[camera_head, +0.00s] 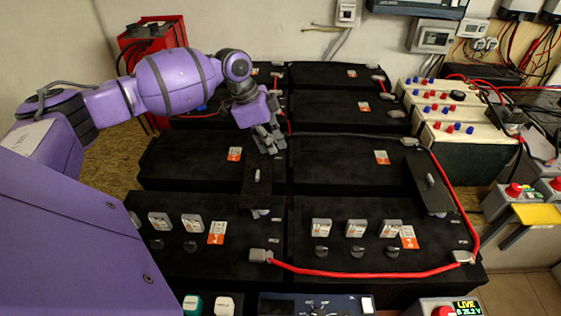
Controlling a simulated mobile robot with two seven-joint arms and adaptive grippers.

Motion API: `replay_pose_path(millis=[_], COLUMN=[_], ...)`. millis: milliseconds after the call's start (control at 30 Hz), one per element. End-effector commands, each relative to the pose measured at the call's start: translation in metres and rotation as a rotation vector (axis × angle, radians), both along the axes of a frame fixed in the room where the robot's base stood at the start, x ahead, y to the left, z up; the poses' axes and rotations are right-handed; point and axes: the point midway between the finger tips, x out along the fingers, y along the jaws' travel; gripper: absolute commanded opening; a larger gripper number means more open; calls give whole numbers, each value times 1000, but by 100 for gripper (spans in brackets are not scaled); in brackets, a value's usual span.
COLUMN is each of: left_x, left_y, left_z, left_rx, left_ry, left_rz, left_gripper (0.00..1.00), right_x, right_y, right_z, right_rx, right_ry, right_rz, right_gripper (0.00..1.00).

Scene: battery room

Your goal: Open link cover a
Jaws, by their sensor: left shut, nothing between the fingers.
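Two narrow black link covers with small grey knobs lie across the gaps between the front and middle battery rows. One, the left link cover (256,190), is just below my left gripper; the other, the right link cover (432,190), is further right. I see no letter that tells which is cover a. Both look laid down flat, with a metal terminal showing at the near end. My left gripper (268,146) is shut and empty, with its fingertips just beyond the far end of the left cover. I cannot tell if it touches. My right gripper is not in view.
Black batteries (200,258) fill the middle. A red cable (360,275) runs across the front and up the right side. Pale boxes with red and blue knobs (437,92) stand at right. A red cabinet (150,45) is behind my left arm. A control panel (318,305) lies at the front.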

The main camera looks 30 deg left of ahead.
Motion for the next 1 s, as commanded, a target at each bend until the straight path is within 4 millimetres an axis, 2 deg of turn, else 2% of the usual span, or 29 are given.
replay_pose_path(millis=[167, 567, 600, 700, 1000], left_x=[3, 18, 13, 5, -4], left_y=[-7, -30, -18, -6, 6], left_z=[-17, -95, -91, -89, -91], left_rx=[-3, -2, 4, 3, 0], left_ry=[0, -1, -1, -4, -1], left_rz=[-2, -1, 4, 4, 0], left_gripper=[0, 0, 0, 0, 0], right_x=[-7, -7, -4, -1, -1], right_y=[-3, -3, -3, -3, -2], right_z=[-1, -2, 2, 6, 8], right_rx=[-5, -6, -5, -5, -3], right_ry=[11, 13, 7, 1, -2], right_rz=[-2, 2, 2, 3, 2], right_gripper=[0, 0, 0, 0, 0])
